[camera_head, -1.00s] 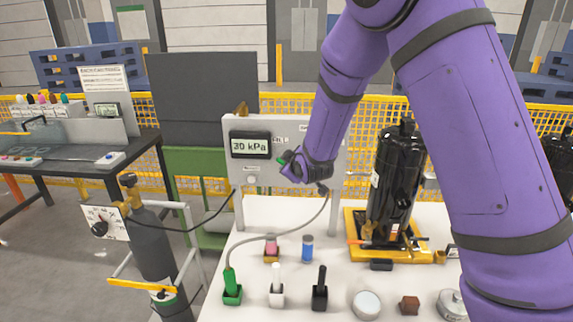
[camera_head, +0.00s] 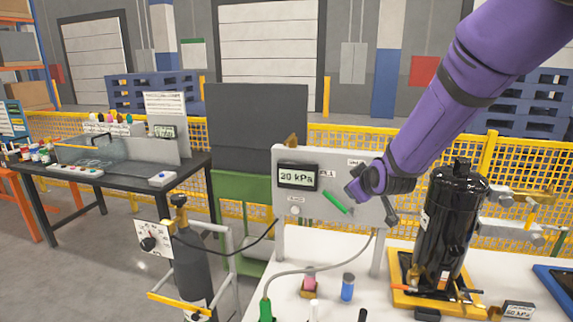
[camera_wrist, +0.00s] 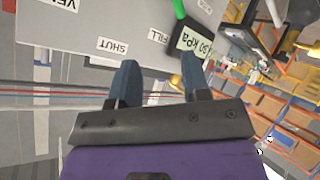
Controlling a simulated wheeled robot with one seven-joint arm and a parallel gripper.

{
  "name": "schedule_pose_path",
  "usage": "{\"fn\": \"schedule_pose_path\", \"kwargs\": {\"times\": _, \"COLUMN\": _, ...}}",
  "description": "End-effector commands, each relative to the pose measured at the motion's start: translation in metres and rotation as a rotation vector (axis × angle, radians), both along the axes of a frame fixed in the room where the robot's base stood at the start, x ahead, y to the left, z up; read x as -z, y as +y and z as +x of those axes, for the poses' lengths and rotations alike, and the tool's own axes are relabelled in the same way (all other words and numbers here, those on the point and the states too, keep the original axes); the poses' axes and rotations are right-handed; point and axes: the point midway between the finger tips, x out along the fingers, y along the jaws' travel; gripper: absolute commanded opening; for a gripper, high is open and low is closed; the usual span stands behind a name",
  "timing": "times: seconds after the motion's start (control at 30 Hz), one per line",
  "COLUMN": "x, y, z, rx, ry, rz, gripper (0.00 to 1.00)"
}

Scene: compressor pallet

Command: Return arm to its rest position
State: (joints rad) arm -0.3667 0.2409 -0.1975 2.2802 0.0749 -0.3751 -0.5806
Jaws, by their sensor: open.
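My purple arm comes in from the upper right in the head view. My gripper (camera_head: 354,192) is beside the front of the grey valve panel (camera_head: 332,170). In the wrist view my gripper (camera_wrist: 160,78) has its two dark fingers apart with nothing between them. The panel's green handle (camera_head: 336,202) slants down to the right, just left of the gripper. In the wrist view the green handle (camera_wrist: 179,9) is beyond the fingertips. I cannot tell whether a finger touches it. The panel display (camera_head: 298,177) reads 20 kPa in the head view.
A black compressor (camera_head: 447,225) stands on a yellow base (camera_head: 400,296), right of and below my arm. A gas cylinder (camera_head: 190,250) stands left of the white table (camera_head: 345,250). A dark workbench (camera_head: 125,178) is at the left. Yellow mesh fencing (camera_head: 400,139) runs behind.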

Motion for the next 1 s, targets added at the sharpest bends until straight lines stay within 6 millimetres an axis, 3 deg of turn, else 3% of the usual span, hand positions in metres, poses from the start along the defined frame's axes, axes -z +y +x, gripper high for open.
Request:
{"fn": "schedule_pose_path", "kwargs": {"times": 0.03, "x": -0.014, "y": -0.007, "z": -0.011, "rx": 0.018, "ry": 0.019, "rz": 0.027, "gripper": 0.43}}
{"fn": "schedule_pose_path", "kwargs": {"times": 0.2, "x": -0.049, "y": -0.027, "z": -0.051, "rx": 0.080, "ry": 0.109, "rz": 0.113, "gripper": 0.43}}
{"fn": "schedule_pose_path", "kwargs": {"times": 0.5, "x": -0.096, "y": -0.057, "z": -0.137, "rx": 0.197, "ry": 0.260, "rz": 0.234, "gripper": 0.43}}
{"fn": "schedule_pose_path", "kwargs": {"times": 0.8, "x": -0.124, "y": -0.079, "z": -0.237, "rx": 0.332, "ry": 0.395, "rz": 0.315, "gripper": 0.43}}
{"fn": "schedule_pose_path", "kwargs": {"times": 1.0, "x": -0.131, "y": -0.090, "z": -0.305, "rx": 0.437, "ry": 0.476, "rz": 0.349, "gripper": 0.43}}
